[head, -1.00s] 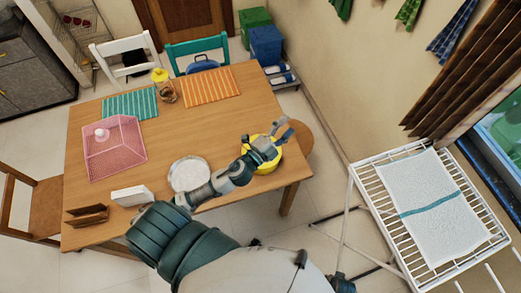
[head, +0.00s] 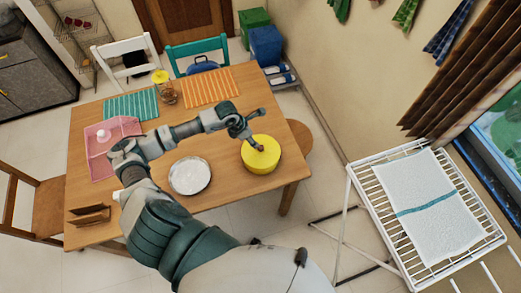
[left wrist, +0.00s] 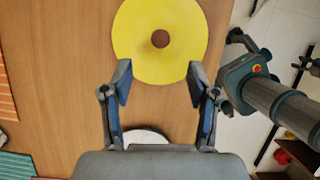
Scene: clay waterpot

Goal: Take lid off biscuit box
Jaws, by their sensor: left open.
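The biscuit box (head: 260,163) is a round yellow tin near the right end of the wooden table. Its yellow lid (left wrist: 178,18) is on top, with a small brown knob (left wrist: 160,39) at the centre. My left gripper (head: 259,130) is open and empty above the lid, its fingers close to the knob in the head view. In the left wrist view the open fingers (left wrist: 159,84) are spread at the lid's near edge, with the knob ahead and midway between them. My right arm shows at the right of that view; its gripper is not clear.
On the table (head: 230,190) are a white plate (head: 190,175), a pink mesh cover (head: 98,165), a brown holder (head: 88,214), a teal mat (head: 131,107) and an orange mat (head: 210,88). A drying rack (head: 375,180) stands right of the table.

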